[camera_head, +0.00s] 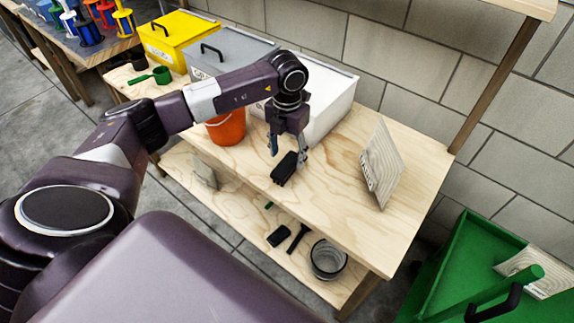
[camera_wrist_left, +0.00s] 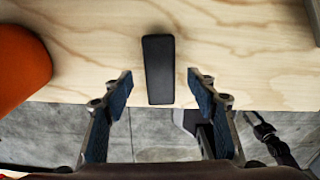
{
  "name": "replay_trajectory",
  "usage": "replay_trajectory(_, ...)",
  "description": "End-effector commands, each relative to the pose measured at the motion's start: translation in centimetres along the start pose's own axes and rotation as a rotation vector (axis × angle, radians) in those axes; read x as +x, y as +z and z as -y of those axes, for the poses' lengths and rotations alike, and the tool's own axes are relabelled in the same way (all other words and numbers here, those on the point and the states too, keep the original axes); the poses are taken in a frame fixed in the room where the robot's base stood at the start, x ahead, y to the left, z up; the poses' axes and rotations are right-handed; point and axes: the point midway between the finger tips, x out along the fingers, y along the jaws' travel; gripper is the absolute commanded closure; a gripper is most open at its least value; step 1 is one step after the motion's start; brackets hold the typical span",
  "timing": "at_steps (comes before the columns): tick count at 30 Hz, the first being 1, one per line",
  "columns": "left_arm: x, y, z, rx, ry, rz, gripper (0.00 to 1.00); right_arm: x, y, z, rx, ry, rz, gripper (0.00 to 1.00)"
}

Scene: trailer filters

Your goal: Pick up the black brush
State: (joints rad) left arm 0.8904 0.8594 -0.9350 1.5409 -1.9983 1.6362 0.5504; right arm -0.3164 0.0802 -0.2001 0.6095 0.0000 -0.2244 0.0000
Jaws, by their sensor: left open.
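A black brush (camera_head: 285,168) lies on the wooden bench top, near its front edge. My left gripper (camera_head: 288,156) is just above and beside it, pointing down. In the left wrist view the brush (camera_wrist_left: 158,70) shows as a dark upright block ahead of the open fingers, in line with the gap between the fingertips (camera_wrist_left: 160,85). The fingers are open and empty, one to each side of the gap. Another black brush-like item (camera_head: 279,236) lies on the lower shelf. My right gripper is not in view.
An orange bucket (camera_head: 226,127) stands left of my left gripper, and a white box (camera_head: 325,105) stands behind it. A pleated filter (camera_head: 382,165) leans upright at the right of the bench. The bench top between is clear.

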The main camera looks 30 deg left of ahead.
Motion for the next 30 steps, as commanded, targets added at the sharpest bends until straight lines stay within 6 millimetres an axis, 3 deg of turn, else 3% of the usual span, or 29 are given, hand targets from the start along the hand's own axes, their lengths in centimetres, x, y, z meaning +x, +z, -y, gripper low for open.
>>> replay_trajectory(7,3.9,-0.4,0.0,0.000,0.000,-0.002,0.47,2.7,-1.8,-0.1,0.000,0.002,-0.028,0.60)
replay_trajectory(11,4.4,-0.4,0.0,0.000,-0.001,0.000,0.47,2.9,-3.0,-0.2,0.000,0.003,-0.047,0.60)
replay_trajectory(17,4.3,-0.4,0.0,0.000,-0.001,-0.001,0.48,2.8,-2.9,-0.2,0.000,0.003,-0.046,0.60)
replay_trajectory(30,4.3,-0.4,0.0,0.000,-0.001,0.000,0.94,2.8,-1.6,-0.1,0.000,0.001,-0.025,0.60)
